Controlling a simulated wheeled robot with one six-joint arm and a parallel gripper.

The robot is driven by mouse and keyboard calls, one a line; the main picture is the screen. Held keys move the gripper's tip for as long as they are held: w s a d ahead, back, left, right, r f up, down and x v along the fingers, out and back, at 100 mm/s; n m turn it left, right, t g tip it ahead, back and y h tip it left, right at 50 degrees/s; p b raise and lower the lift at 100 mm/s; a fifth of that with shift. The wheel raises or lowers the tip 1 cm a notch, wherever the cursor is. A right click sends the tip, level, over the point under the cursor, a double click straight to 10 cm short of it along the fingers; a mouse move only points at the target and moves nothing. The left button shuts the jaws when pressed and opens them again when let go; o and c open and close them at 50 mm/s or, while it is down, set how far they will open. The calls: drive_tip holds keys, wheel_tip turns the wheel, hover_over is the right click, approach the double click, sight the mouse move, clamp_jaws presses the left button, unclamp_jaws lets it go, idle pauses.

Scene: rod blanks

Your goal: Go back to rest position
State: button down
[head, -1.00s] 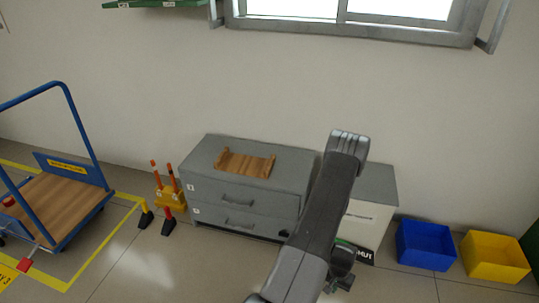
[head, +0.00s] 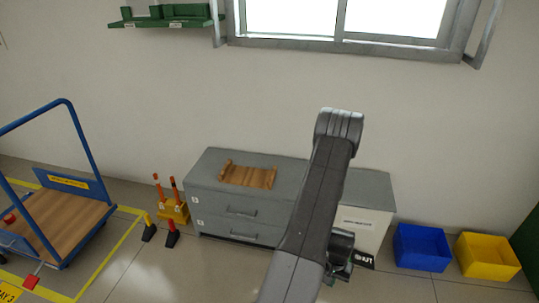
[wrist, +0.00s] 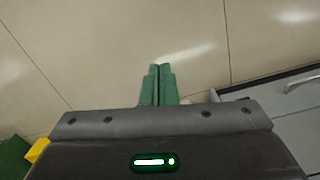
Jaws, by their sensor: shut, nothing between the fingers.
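My gripper (wrist: 158,84) shows in the wrist view with its two green fingers together and nothing between them. It is above the tiled floor.
A grey drawer cabinet (head: 222,210) stands against the wall with a wooden tray (head: 248,177) on top. Orange rods (head: 174,190) and a blue trolley (head: 62,181) are at left.

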wheel_tip(320, 180, up, 12)
drive_tip(key=a+n+p, duration=0.1)
drive_tip(key=a+p, duration=0.1)
drive_tip(key=p, duration=0.2)
drive_tip(key=shift+s+a+r, duration=0.2)
drive_tip(key=shift+s+a, duration=0.15)
drive_tip(key=shift+a, duration=0.05)
